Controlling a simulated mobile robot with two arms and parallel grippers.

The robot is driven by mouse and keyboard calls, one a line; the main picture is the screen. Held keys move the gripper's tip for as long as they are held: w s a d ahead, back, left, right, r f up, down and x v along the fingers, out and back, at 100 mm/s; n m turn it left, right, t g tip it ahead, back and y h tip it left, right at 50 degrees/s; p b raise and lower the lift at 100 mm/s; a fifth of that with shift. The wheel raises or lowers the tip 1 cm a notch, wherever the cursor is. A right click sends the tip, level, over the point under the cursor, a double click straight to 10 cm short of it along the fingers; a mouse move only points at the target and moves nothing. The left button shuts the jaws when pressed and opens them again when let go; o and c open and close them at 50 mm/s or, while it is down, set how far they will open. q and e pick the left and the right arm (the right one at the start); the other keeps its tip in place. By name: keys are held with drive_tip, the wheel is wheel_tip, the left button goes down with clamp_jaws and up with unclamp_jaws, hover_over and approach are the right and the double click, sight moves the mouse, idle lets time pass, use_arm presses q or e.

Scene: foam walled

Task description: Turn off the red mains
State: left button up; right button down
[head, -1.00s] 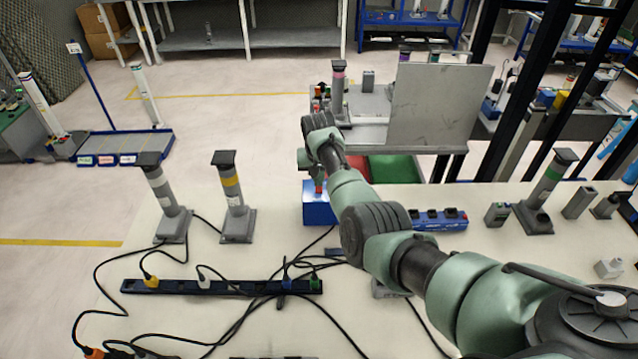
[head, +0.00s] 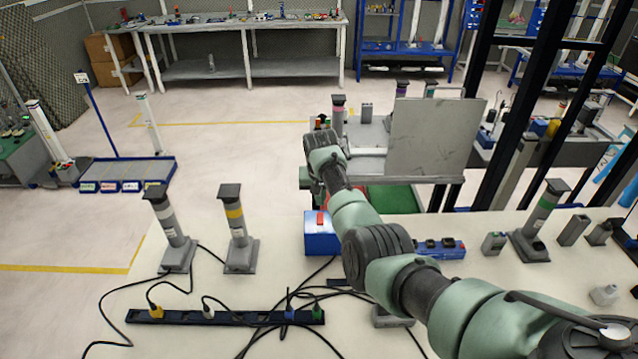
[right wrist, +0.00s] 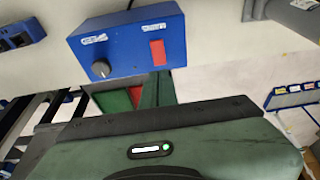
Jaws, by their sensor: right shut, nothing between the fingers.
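The red mains switch (head: 321,219) is a small red rocker on a blue box (head: 322,240) on the white table, near its far edge. In the right wrist view, the blue box (right wrist: 120,62) fills the upper middle, with the red switch (right wrist: 158,52) beside a grey knob (right wrist: 101,68). I cannot tell whether the switch is on or off. My right gripper (head: 308,181) is shut and empty, above and just beyond the box, apart from it. Its fingertips are mostly hidden by the wrist. My left gripper is not in view.
A black power strip (head: 225,317) with plugs and loose cables lies at the front. Two grey posts (head: 238,240) stand left of the box, and a blue socket strip (head: 440,249) lies right of it. A grey panel (head: 433,138) stands beyond the table.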

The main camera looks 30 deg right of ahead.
drive_tip(key=s+a+r+b, duration=0.1)
drive_tip(key=s+a+r, duration=0.1)
drive_tip(key=s+r, duration=0.2)
drive_tip(key=v, duration=0.3)
drive_tip(key=shift+w+d+r+b, duration=0.15)
drive_tip(key=shift+w+r+b, duration=0.05)
drive_tip(key=shift+w+b, duration=0.1)
drive_tip(key=shift+s+f, duration=0.1)
